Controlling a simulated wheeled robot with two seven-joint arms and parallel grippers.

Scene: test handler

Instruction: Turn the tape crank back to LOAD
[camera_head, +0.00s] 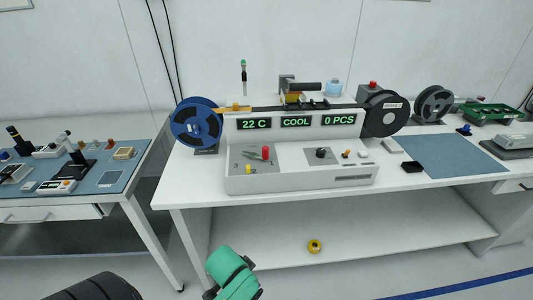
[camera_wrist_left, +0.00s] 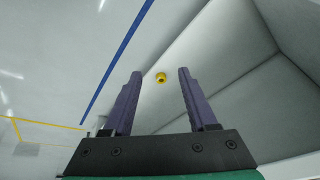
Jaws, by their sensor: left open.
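The test handler (camera_head: 300,180) stands on the white table, with displays reading 22 C, COOL and 0 PCS. A blue reel (camera_head: 195,124) is on its left and a dark grey reel (camera_head: 383,114) on its right. A red handle (camera_head: 266,152) is on its left front panel and a black knob (camera_head: 321,153) on the right one. I cannot tell which part is the tape crank, and no LOAD mark is readable. My left gripper (camera_wrist_left: 160,73) is open and empty, with purple fingers.
A yellow ring (camera_head: 314,246) lies on the shelf under the white table (camera_head: 190,190); it also shows in the left wrist view (camera_wrist_left: 160,78). A blue mat (camera_head: 460,156), a spare reel (camera_head: 433,103) and a green tray (camera_head: 490,115) are at right. A second workbench (camera_head: 50,212) is at left.

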